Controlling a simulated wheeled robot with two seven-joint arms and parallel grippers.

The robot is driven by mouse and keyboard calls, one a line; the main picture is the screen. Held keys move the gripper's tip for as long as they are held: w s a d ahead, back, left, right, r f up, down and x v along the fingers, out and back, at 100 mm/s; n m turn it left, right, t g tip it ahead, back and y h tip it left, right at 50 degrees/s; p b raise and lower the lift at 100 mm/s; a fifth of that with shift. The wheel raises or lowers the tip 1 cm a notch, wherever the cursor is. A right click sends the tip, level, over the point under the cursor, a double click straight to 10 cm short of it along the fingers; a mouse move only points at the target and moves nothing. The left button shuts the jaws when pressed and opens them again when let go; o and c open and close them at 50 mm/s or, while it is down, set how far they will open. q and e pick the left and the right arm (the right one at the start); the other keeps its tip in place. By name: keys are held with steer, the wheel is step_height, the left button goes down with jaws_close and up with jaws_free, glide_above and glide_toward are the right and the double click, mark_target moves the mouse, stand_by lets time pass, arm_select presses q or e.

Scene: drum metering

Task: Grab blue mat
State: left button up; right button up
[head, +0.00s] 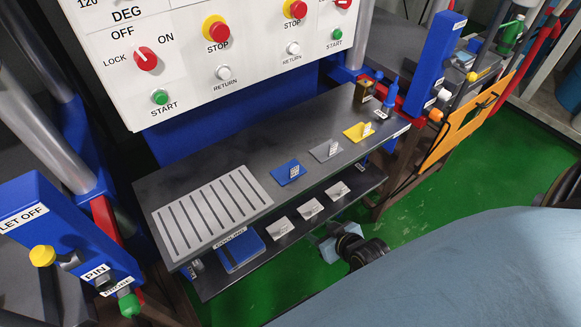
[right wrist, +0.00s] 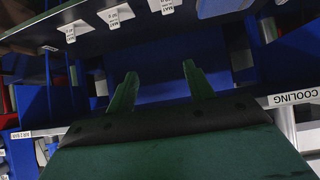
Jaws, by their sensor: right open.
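The blue mat (head: 289,171) lies flat on the dark upper shelf, with a small white tag standing on it. It is to the right of the slotted grey plate and left of the grey mat (head: 325,151) and the yellow mat (head: 358,131). My right gripper (head: 326,246) is low in front of the lower shelf, below and apart from the blue mat. Its two fingers stand apart with nothing between them in the right wrist view (right wrist: 160,88). The blue mat cannot be made out in the right wrist view. My left gripper is not in view.
The slotted grey plate (head: 212,212) fills the upper shelf's left end. The lower shelf (head: 262,258) holds white tagged plates (head: 310,209) and a blue box (head: 240,250). A white control panel (head: 220,50) rises behind. Green floor (head: 420,200) is open at the right front.

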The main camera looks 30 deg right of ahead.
mark_target(295, 169)
steer(key=w+r+t, duration=0.3)
steer(key=w+r, duration=0.1)
steer(key=r, duration=1.1)
steer(key=x, duration=0.8)
steer(key=shift+w+d+r, duration=0.1)
steer(key=shift+w+r, duration=0.1)
steer(key=shift+w, duration=0.1)
steer(key=shift+b+x, duration=0.65)
steer(key=shift+x, duration=2.05)
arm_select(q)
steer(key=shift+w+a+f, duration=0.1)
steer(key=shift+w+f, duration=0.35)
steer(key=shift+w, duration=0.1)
arm_select(e)
steer(key=shift+d, duration=0.25)
steer(key=shift+r, duration=0.1)
steer(key=c, duration=1.1)
